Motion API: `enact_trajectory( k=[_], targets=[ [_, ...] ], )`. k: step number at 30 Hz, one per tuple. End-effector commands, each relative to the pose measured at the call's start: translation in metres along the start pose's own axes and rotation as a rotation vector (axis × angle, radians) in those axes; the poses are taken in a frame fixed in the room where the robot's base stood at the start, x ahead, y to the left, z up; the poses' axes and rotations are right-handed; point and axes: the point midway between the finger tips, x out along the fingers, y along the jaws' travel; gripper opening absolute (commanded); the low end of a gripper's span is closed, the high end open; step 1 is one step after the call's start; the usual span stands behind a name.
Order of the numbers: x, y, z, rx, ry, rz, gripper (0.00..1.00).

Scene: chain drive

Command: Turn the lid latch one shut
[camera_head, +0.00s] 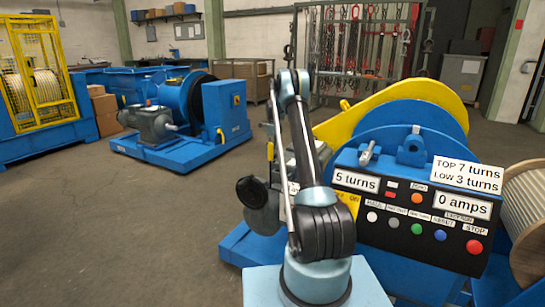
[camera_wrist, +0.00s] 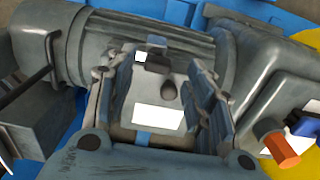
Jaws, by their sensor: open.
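In the wrist view a grey box lid (camera_wrist: 180,82) with white labels lies on top of a grey ribbed motor (camera_wrist: 75,45). A small dark latch (camera_wrist: 157,63) sits at the lid's far edge, with a grey rounded knob (camera_wrist: 169,90) just nearer. I cannot tell which part is latch one or whether it is turned shut. My gripper (camera_wrist: 158,85) is open, its two fingers on either side of the lid, with nothing seen gripped. Contact with the lid cannot be told. In the head view my arm hides most of this spot.
A control panel (camera_head: 397,240) with several buttons stands right of my arm, before a yellow guard (camera_head: 428,90). In the wrist view an orange cylinder (camera_wrist: 279,148) stands at the lower right. A blue machine (camera_head: 212,110) is at the back left. The left floor (camera_head: 100,215) is clear.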

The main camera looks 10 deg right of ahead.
Motion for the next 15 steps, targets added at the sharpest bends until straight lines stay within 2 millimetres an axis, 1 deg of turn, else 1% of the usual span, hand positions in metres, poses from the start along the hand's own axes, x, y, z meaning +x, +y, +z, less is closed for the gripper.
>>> enact_trajectory(
  k=[1, 6, 9, 15],
  targets=[
    [0.008, 0.000, 0.000, 0.000, 0.000, 0.000, 0.48],
    [0.027, 0.000, 0.000, 0.000, 0.000, 0.000, 0.48],
    [0.033, 0.000, 0.000, 0.000, 0.000, 0.000, 0.48],
    [0.036, 0.000, 0.000, 0.000, 0.000, 0.000, 0.48]
  ],
)
